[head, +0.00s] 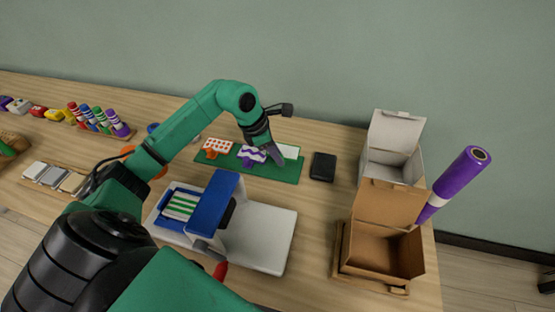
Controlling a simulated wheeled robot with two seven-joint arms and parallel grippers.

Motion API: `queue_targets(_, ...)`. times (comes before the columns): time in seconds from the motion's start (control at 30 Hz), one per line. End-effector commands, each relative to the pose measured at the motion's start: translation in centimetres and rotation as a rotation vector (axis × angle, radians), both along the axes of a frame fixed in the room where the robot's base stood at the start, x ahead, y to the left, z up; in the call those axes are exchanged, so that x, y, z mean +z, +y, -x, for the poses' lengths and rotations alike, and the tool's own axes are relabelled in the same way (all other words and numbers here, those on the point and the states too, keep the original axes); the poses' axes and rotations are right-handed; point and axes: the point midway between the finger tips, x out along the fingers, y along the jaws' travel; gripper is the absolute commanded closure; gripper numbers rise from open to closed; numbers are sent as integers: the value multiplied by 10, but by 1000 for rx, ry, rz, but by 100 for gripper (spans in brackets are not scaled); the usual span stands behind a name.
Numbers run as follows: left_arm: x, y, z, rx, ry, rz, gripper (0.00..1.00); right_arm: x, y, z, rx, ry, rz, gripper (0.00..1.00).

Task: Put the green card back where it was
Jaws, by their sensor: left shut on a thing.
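My left gripper (278,160) is shut at the right end of the green mat (230,167). A whitish card (290,151) shows right beside its fingertips; I take it for the green card, but its pattern is too small to read. The fingers cover part of it, and I cannot tell whether it touches the mat. A purple wavy card (252,152) and an orange dotted card (217,146) are in a row to its left. A piece with green stripes (181,206) lies in the blue frame of the press. My right gripper is not in view.
The white press base (262,240) with its raised blue plate (221,203) stands in front of the mat. A black case (323,167) lies right of the mat. An open cardboard box (383,250), a white box (393,145) and a purple roll (457,180) stand farther right.

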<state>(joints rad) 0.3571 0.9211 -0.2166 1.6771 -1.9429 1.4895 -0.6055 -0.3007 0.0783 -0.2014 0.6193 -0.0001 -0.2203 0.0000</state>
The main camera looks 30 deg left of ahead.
Motion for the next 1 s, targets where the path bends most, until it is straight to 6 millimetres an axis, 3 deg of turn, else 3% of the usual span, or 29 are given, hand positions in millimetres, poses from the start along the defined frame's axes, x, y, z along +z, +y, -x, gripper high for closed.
queue_targets(0.17,-29,0,1,2,4,2,100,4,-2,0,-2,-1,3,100)
queue_targets(0.77,-43,0,0,0,1,1,100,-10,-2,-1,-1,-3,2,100)
queue_targets(0.8,-41,0,0,0,1,1,63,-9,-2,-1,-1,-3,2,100)
queue_targets(0.83,-41,0,0,0,1,1,52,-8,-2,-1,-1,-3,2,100)
queue_targets(0.87,-41,0,0,1,1,1,44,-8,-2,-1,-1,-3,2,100)
queue_targets(1.0,-41,0,0,1,1,1,44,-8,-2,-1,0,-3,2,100)
